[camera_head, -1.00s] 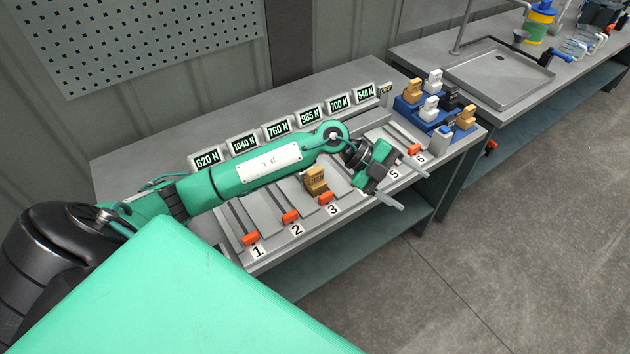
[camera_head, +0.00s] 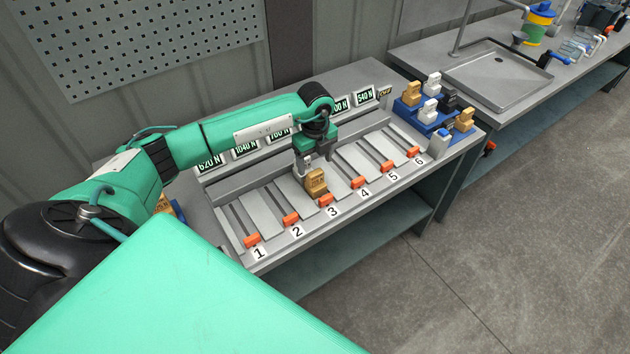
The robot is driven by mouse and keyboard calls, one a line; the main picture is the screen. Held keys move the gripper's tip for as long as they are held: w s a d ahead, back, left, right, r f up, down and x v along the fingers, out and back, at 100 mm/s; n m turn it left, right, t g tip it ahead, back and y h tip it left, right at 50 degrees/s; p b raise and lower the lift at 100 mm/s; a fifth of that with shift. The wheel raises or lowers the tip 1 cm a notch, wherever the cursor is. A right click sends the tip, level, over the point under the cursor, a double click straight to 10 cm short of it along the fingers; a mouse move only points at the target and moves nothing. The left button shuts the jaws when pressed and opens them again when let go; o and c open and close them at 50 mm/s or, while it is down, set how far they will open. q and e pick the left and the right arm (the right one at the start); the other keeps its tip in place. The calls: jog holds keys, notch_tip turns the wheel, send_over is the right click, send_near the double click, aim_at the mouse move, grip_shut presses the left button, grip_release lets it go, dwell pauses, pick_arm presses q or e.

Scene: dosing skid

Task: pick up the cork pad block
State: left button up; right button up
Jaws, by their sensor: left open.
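A tan, cork-coloured block (camera_head: 316,183) with a stepped top stands on the bench between the number 2 and 3 lanes, close to the orange stop of lane 3. My left gripper (camera_head: 313,168) points down just behind and above this block. Its jaws are open, and one finger shows at the block's upper left. Whether the fingers touch the block cannot be told. Other tan blocks stand at a blue rack (camera_head: 423,116) on the right, one at its back (camera_head: 411,93) and one at its front right (camera_head: 464,119). My right gripper is not in view.
The bench (camera_head: 225,235) has numbered lanes with orange stops (camera_head: 291,219) along the front. Force displays (camera_head: 365,97) stand along the back, some hidden by my left arm. Lanes 4 to 6 are clear. A sink bench (camera_head: 500,75) stands at the right.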

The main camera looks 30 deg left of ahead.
aim_at(315, 172)
pick_arm(q)
jog(key=shift+f, duration=0.75)
jog(key=f+p, duration=0.1)
jog(key=f, duration=0.1)
jog(key=f+p, duration=0.1)
jog(key=f, duration=0.1)
jog(key=shift+s+d+f+p, duration=0.15)
jog(key=shift+s+f+p, duration=0.05)
jog(key=shift+f+p, duration=0.2)
jog(key=shift+f, duration=0.25)
jog(key=c, duration=1.1)
